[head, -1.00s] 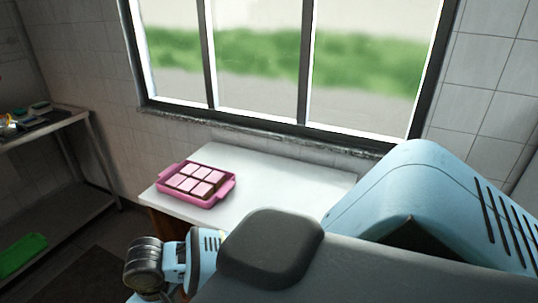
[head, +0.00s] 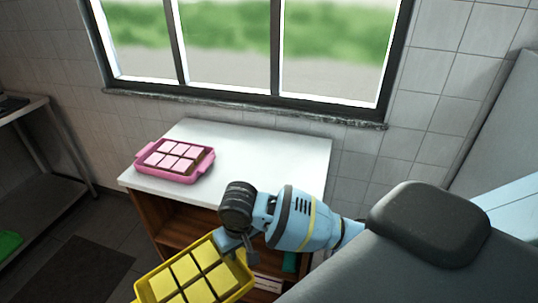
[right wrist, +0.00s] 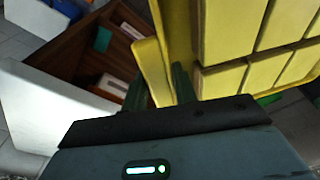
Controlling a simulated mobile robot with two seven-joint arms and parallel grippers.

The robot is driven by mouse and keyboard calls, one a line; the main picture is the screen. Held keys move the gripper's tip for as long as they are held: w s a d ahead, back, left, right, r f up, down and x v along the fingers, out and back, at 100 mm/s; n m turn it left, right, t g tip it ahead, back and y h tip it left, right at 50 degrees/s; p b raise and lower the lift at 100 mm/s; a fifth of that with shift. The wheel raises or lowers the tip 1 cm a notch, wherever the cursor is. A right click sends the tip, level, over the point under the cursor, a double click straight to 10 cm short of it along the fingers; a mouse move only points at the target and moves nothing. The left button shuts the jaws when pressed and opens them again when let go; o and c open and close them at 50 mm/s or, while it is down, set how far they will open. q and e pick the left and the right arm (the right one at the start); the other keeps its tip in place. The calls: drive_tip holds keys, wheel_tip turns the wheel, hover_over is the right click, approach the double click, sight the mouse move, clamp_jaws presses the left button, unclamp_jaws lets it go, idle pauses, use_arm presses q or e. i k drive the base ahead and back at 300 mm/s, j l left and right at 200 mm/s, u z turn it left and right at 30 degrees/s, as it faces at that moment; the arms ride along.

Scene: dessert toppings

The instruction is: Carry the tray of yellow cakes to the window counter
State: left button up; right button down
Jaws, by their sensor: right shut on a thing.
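The yellow tray (head: 244,268) holds several yellow cakes (head: 187,269) and shows at the bottom of the head view, partly cut off by the frame. My right gripper (head: 238,250) is shut on the tray's rim at its right end. In the right wrist view the yellow tray (right wrist: 152,72) rises from between my fingers (right wrist: 160,88). The window counter (head: 270,150) is a white top on a brown wooden cabinet, under the window. The tray is in front of the counter, apart from its top in the head view. My left gripper is not in view.
A pink tray (head: 143,160) of pink-topped cakes stands on the left part of the counter. The counter's middle and right are bare. A metal rack (head: 40,125) with a green tray (head: 8,243) stands at the far left. A dark mat (head: 85,268) lies on the floor.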

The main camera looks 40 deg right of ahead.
sight(273, 185)
drive_tip(key=j+z, duration=0.15)
drive_tip(key=z, duration=0.6)
drive_tip(key=i, duration=1)
